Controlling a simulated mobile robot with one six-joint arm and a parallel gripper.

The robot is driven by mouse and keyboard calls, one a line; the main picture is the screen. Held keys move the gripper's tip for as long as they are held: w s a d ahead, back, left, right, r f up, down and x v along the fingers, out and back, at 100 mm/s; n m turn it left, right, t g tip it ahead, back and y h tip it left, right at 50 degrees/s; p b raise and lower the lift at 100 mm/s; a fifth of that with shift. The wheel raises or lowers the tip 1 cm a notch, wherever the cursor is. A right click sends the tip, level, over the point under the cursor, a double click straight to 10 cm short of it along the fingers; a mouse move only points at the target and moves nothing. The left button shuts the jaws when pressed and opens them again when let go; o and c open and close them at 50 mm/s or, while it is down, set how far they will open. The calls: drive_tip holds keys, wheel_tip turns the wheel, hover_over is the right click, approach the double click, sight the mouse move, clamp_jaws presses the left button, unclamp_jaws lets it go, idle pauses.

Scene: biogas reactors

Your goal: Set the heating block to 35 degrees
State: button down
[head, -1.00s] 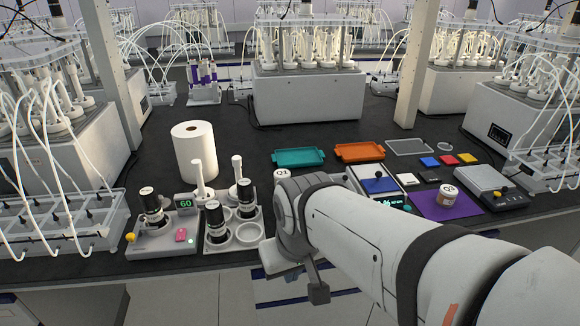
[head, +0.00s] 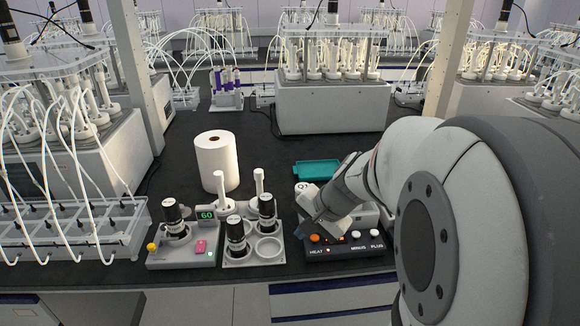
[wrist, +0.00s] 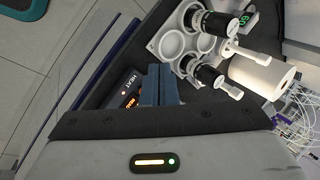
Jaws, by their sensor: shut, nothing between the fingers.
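The heating block (head: 347,249) is a dark panel labelled HEAT, MINUS and PLUS, at the right of the bottle rack in the head view. An orange button (head: 315,238) is above HEAT, with a small red light beside the label. White buttons sit above MINUS (head: 356,234) and PLUS (head: 376,233). My gripper (head: 324,237) is shut and empty over the panel's left part, close to the orange button; I cannot tell if it touches. It hides most of the display. In the wrist view my fingers (wrist: 161,84) are together beside the HEAT label (wrist: 129,80) and a partly hidden orange readout.
A rack (head: 255,262) with black-capped bottles stands left of the block. Further left is a unit (head: 182,256) showing 60, with a yellow knob and pink button. A paper roll (head: 216,162) stands behind. A teal tray (head: 316,169) lies behind the gripper.

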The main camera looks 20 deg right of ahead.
drive_tip(key=w+d+m+t+p, duration=0.1)
drive_tip(key=w+d+m, duration=0.2)
drive_tip(key=d+m, duration=0.15)
drive_tip(key=w+d+m+t, duration=0.2)
drive_tip(key=w+d+m, duration=0.1)
drive_tip(key=d, duration=0.3)
drive_tip(key=m+t+h+p, duration=0.15)
drive_tip(key=m+h, duration=0.25)
drive_tip(key=m, duration=0.6)
hover_over(377, 235)
wheel_tip(377, 235, down, 4)
drive_tip(key=shift+w+n, duration=0.2)
drive_tip(key=shift+n, duration=0.05)
drive_tip(key=shift+f, duration=0.1)
wheel_tip(377, 235, down, 8)
drive_tip(key=b, duration=0.7)
drive_tip(key=shift+f, duration=0.4)
drive_tip(key=shift+f+b, duration=0.1)
drive_tip(key=shift+b, duration=0.3)
drive_tip(key=shift+s+f+b, duration=0.15)
drive_tip(key=shift+f+b, duration=0.15)
drive_tip(key=shift+b, duration=0.2)
